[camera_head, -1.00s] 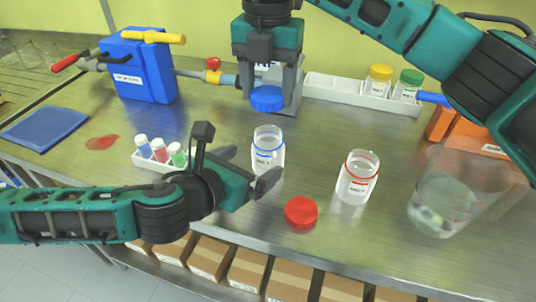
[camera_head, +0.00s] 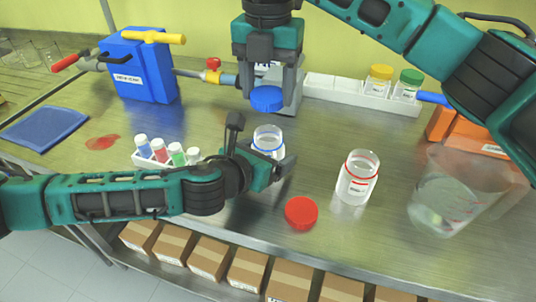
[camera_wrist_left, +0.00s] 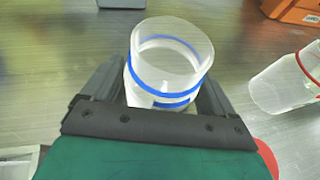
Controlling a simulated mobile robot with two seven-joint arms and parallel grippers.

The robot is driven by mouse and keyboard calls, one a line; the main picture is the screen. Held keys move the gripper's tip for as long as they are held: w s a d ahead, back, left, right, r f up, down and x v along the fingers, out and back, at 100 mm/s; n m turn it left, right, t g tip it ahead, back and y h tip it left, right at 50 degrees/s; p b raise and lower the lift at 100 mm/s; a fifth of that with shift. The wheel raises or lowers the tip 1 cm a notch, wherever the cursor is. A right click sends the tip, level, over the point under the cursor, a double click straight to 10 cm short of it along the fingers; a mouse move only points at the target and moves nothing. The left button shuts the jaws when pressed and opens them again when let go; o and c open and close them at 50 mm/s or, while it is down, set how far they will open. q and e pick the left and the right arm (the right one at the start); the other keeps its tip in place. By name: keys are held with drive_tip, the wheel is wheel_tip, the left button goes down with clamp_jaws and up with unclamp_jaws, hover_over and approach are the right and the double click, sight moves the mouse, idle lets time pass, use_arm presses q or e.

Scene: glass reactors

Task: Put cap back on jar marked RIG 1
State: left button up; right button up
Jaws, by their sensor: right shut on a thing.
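A clear jar with a blue ring (camera_head: 268,138) stands open on the steel bench; its label is hidden by my left gripper. My left gripper (camera_head: 266,163) is open, with its fingers on either side of this jar. In the left wrist view the blue-ringed jar (camera_wrist_left: 170,62) sits between the two fingers, close to both. My right gripper (camera_head: 267,88) is shut on a blue cap (camera_head: 267,99), held above and apart from the jar. An open jar with a red ring (camera_head: 357,178) stands to the right; its label is too small to read. A red cap (camera_head: 301,212) lies in front.
A rack of small coloured vials (camera_head: 160,157) stands left of my left gripper. A white tray with yellow- and green-capped jars (camera_head: 379,82) is behind. A large clear beaker (camera_head: 445,200) stands at right. A blue device (camera_head: 140,70) is back left.

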sight(268, 111)
use_arm(q)
drive_tip(key=c, duration=1.3)
use_arm(e)
drive_tip(key=shift+f, duration=2.5)
drive_tip(key=shift+f, duration=0.9)
drive_tip(key=shift+f, duration=0.5)
